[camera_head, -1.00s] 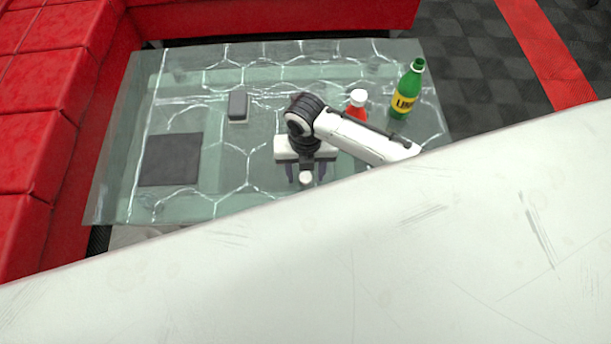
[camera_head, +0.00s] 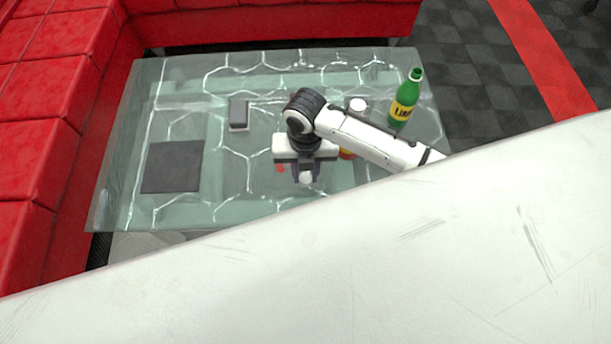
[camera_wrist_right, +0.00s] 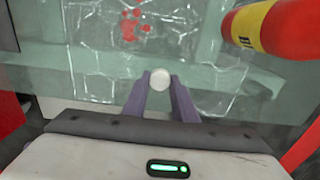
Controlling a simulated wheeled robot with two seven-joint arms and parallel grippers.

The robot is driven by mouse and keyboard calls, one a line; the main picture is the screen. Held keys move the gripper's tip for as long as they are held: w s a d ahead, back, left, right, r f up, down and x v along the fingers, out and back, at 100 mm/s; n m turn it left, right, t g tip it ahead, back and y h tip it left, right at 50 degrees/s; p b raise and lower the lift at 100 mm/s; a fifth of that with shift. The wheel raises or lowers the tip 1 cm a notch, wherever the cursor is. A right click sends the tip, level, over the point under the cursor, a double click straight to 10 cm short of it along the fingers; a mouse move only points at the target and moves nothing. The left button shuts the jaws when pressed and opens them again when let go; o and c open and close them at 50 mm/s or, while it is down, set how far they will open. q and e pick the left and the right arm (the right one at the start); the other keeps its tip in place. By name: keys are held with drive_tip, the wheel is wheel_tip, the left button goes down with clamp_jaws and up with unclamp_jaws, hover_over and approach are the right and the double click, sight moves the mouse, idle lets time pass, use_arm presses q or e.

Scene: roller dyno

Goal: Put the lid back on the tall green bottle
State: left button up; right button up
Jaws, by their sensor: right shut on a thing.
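The tall green bottle (camera_head: 405,98) with a yellow label stands at the right side of the glass table. Its top end looks green. My right gripper (camera_head: 306,178) is left of the bottle, near the table's front. In the right wrist view, my right gripper (camera_wrist_right: 160,86) is shut on a small round white lid (camera_wrist_right: 160,78) between its fingertips. The lid also shows in the head view (camera_head: 306,177). My left gripper is not in view.
A red bottle (camera_wrist_right: 285,25) with a white cap (camera_head: 357,104) stands close to my right gripper, partly behind my arm. Several small red spots (camera_wrist_right: 132,24) lie on the table (camera_head: 230,188). A dark box (camera_head: 239,113) and dark square (camera_head: 172,167) are left. A white surface (camera_head: 330,270) fills the foreground.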

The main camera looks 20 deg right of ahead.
sight(307, 177)
wheel_tip(307, 177, up, 5)
drive_tip(key=shift+r+p, duration=0.1)
drive_tip(key=shift+p, duration=0.45)
drive_tip(key=shift+r, duration=0.5)
drive_tip(key=shift+d+r+m, duration=0.15)
drive_tip(key=shift+r+m, duration=0.05)
drive_tip(key=shift+m, duration=0.2)
drive_tip(key=s+d+r+m+p, duration=0.3)
drive_tip(key=r+m, duration=0.4)
drive_tip(key=m, duration=0.9)
drive_tip(key=s+d+r+m+p, duration=0.4)
drive_tip(key=s+r+m, duration=0.2)
drive_tip(key=m, duration=1)
drive_tip(key=shift+d+r, duration=0.4)
drive_tip(key=shift+r, duration=0.55)
